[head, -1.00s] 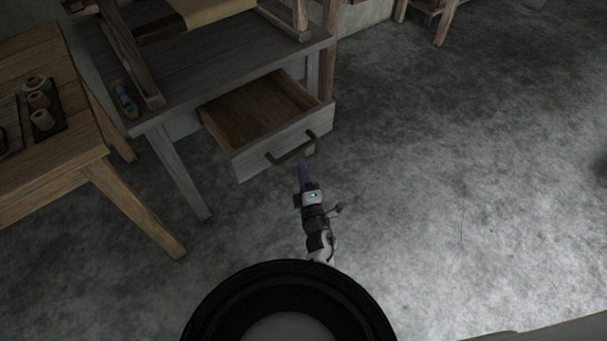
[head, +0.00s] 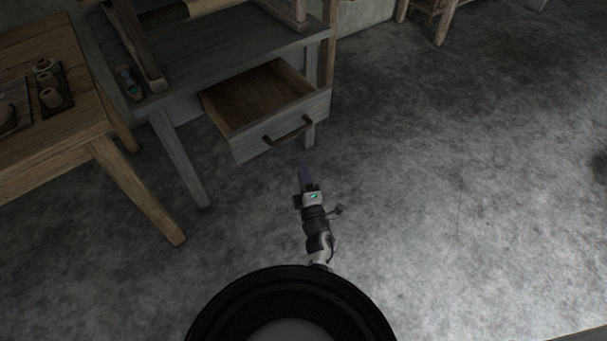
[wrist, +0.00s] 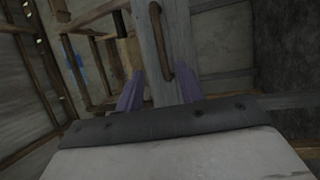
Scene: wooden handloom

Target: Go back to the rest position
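The drawer (head: 282,124) of the grey wooden loom table is pulled open, and its dark handle (head: 288,131) faces me. My gripper (head: 304,168) is in front of the drawer and below its handle in the head view, with bare floor showing between them. In the wrist view my gripper's two purple fingers (wrist: 159,82) stand apart with nothing held between them. The drawer front and its handle (wrist: 160,42) show beyond the fingers, clear of them. My arm points forward from my base, low over the floor.
A brown wooden table (head: 60,130) with several spools on a dark tray stands at the left. The loom table's leg (head: 180,160) stands between it and the drawer. Grey concrete floor (head: 450,180) is open to the right. A wooden stool (head: 440,20) is at the back.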

